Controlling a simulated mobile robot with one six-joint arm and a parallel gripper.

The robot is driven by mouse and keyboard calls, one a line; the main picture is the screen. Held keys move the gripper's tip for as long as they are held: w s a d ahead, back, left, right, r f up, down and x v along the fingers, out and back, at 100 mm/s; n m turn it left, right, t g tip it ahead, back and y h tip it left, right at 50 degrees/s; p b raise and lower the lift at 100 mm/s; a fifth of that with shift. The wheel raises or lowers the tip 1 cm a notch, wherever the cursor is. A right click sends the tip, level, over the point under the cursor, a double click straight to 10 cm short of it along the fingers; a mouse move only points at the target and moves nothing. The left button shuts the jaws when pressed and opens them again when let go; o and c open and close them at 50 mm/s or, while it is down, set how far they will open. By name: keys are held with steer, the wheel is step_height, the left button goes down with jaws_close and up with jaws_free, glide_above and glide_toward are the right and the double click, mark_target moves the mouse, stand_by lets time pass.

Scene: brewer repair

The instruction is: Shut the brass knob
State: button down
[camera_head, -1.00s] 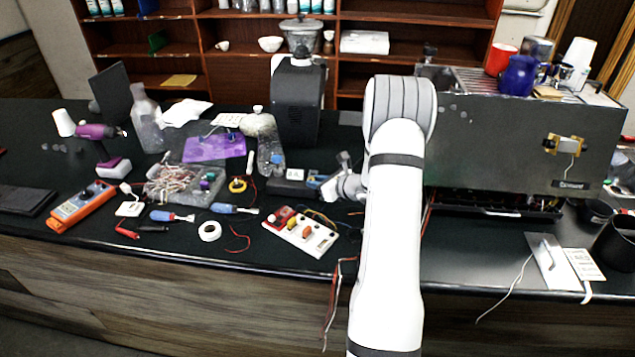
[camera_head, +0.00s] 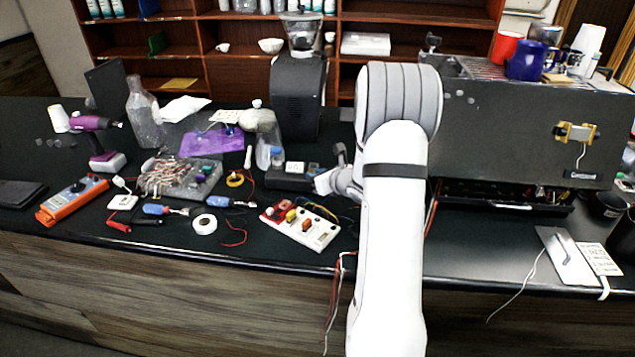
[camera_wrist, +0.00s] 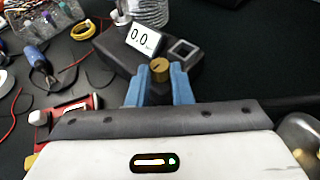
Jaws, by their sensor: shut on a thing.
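The brass knob (camera_wrist: 159,69) shows in the wrist view between the blue fingertips of my gripper (camera_wrist: 158,82). My gripper is shut on the knob, one finger on each side. The knob sits at the near side of a black box (camera_wrist: 192,62) with a small display reading 0.0 (camera_wrist: 143,39) and a grey square frame on top. In the head view the black box (camera_head: 287,179) stands on the dark counter, left of my wrist.
A white switch board (camera_head: 300,226) lies just in front of the box. A clear bottle (camera_head: 264,152) stands behind it. A large grey machine (camera_head: 510,135) stands to the right.

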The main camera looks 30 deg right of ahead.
steer(key=c, duration=1.3)
jaws_free()
steer(key=b+v, duration=0.1)
steer(key=v, duration=0.6)
steer(key=shift+s+r, duration=0.25)
steer(key=shift+s, duration=0.05)
